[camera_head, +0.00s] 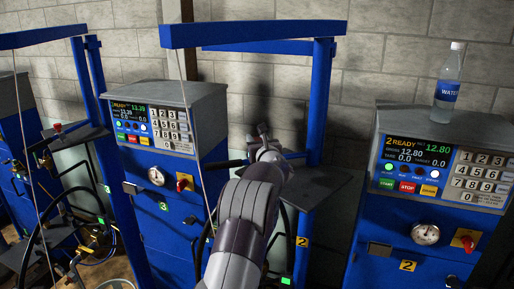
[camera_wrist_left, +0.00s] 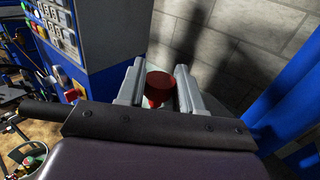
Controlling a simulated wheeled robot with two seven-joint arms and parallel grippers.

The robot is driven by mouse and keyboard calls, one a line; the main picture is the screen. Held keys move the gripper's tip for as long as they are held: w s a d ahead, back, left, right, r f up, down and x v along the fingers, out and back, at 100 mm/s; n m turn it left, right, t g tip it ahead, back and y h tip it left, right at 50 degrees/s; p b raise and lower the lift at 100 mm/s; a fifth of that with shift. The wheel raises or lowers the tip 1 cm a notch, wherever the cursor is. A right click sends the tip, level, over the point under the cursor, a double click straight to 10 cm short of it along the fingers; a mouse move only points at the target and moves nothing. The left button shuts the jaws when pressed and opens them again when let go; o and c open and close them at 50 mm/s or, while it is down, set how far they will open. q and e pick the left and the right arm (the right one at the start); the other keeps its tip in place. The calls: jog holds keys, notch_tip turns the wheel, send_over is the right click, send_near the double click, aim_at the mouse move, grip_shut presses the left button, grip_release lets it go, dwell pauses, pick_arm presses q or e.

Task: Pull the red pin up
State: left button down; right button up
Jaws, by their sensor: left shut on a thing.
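The red pin (camera_wrist_left: 158,88) shows in the left wrist view as a red, round-topped piece between two grey fingers. My left gripper (camera_wrist_left: 160,72) is shut on it. In the head view my left gripper (camera_head: 263,138) is at the grey shelf beside the middle blue scale (camera_head: 172,206), and my arm reaches up to it from the bottom. The pin is hidden there by the gripper. Whether its lower end is seated or lifted cannot be told. My right gripper is in neither view.
A blue post (camera_head: 321,95) and top beam (camera_head: 255,34) stand close behind and above my gripper. Another blue scale (camera_head: 400,255) stands at right with a water bottle (camera_head: 447,80) on top. A similar red knob (camera_head: 57,127) is on the left shelf. Hoses hang low at left.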

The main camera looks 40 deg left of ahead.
pick_arm(q)
jog(key=shift+r, duration=0.35)
jog(key=c, duration=0.8)
grip_release()
jog(key=shift+s+d+f, duration=0.1)
jog(key=shift+d+f, duration=0.05)
jog(key=b+v, duration=0.7)
jog(key=v, duration=0.5)
jog(key=shift+s+d+b, duration=0.15)
jog(key=shift+s+b, duration=0.05)
jog(key=shift+b, duration=0.2)
